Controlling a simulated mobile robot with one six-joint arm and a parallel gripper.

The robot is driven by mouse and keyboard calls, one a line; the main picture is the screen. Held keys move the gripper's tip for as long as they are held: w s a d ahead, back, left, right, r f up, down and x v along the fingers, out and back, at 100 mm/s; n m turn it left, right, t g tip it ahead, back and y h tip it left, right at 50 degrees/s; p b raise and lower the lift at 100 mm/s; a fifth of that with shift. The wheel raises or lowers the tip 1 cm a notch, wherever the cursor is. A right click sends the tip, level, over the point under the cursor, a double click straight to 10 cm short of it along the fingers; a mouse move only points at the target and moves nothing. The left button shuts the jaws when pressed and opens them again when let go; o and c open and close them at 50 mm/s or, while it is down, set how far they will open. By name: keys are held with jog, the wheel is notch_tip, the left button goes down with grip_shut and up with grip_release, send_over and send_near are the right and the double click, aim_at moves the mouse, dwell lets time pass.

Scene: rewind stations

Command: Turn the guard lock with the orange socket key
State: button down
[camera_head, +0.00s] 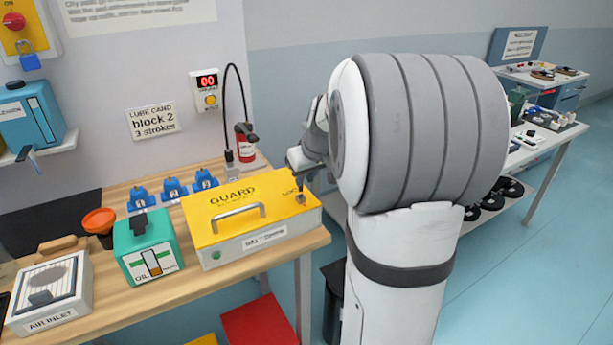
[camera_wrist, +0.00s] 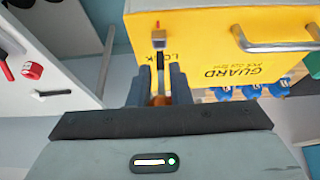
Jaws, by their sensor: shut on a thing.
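The yellow guard (camera_head: 235,228) is a box with a grey handle and a LOCK label near its right end; it lies on the wooden bench. In the wrist view the guard (camera_wrist: 205,45) fills the upper right. My gripper (camera_wrist: 160,88) is shut on the orange socket key (camera_wrist: 159,65); a bit of orange shows between the fingers and a dark shaft points to the guard. In the head view my gripper (camera_head: 305,172) is above the guard's right end.
A teal oil box (camera_head: 148,250), an air inlet box (camera_head: 50,295) and several blue clamp-like parts (camera_head: 173,188) stand left of and behind the guard. A red bottle (camera_head: 245,145) stands behind it. A red bin (camera_head: 258,322) is below the bench.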

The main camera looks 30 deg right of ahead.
jog(key=shift+f+b, duration=0.2)
jog(key=shift+b, duration=0.1)
dwell(0.4)
jog(key=shift+f+b, duration=0.35)
jog(key=shift+f+b, duration=0.85)
jog(key=shift+b, duration=0.05)
dwell(1.4)
